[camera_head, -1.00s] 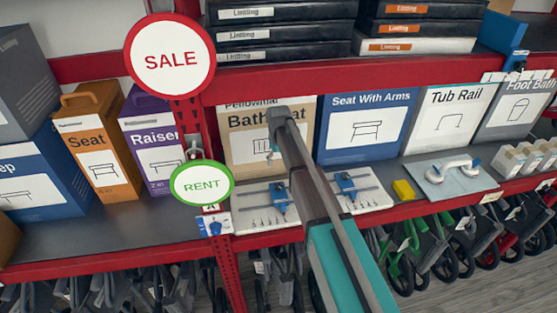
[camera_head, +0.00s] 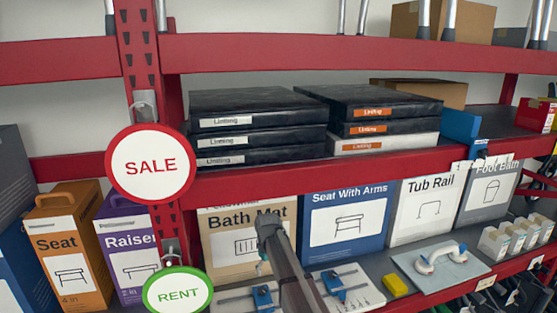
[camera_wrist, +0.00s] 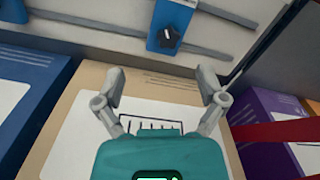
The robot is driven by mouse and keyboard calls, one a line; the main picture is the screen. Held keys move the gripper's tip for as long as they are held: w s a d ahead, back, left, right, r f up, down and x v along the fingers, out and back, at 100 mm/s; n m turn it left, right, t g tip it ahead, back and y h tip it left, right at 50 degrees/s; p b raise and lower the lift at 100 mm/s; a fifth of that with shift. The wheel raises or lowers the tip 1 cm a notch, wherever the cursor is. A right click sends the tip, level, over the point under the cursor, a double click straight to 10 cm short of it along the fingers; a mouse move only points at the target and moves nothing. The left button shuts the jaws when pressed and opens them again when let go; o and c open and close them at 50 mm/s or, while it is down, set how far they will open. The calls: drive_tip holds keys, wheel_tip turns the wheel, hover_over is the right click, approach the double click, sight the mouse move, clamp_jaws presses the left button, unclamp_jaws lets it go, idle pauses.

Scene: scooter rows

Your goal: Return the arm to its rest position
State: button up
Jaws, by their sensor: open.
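My arm (camera_head: 293,271) reaches up from the bottom of the head view, in front of the tan Bath Mat box (camera_head: 232,228). In the wrist view my gripper (camera_wrist: 166,82) has its two grey fingers spread wide apart with nothing between them. The Bath Mat box (camera_wrist: 85,105) lies behind the fingers in that view. The fingertips are hard to make out in the head view. Whether the gripper touches the box cannot be told.
A round SALE sign (camera_head: 151,165) and a green RENT sign (camera_head: 177,293) hang on the red post at left. Boxes stand close on both sides, including Seat With Arms (camera_head: 345,221) and Raiser (camera_head: 126,243).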

drive_tip(key=s+d+f+m+b, duration=0.1)
drive_tip(key=s+d+f+b, duration=0.4)
drive_tip(key=s+d, duration=0.1)
drive_tip(key=s+d+f+m+b, duration=0.2)
drive_tip(key=s+d+f+b, duration=0.3)
drive_tip(key=d+f, duration=0.1)
drive_tip(key=shift+s+d+f, duration=0.2)
drive_tip(key=shift+s+f, duration=0.05)
drive_tip(key=shift+s, duration=0.15)
drive_tip(key=s+d+f+m+b, duration=0.3)
drive_tip(key=s+d+f+b, duration=0.5)
drive_tip(key=s, duration=0.4)
drive_tip(key=shift+d+f+m+b, duration=0.35)
drive_tip(key=shift+f+b, duration=0.3)
drive_tip(key=shift+b, duration=0.25)
drive_tip(key=shift+s+a, duration=0.1)
drive_tip(key=shift+c, duration=0.2)
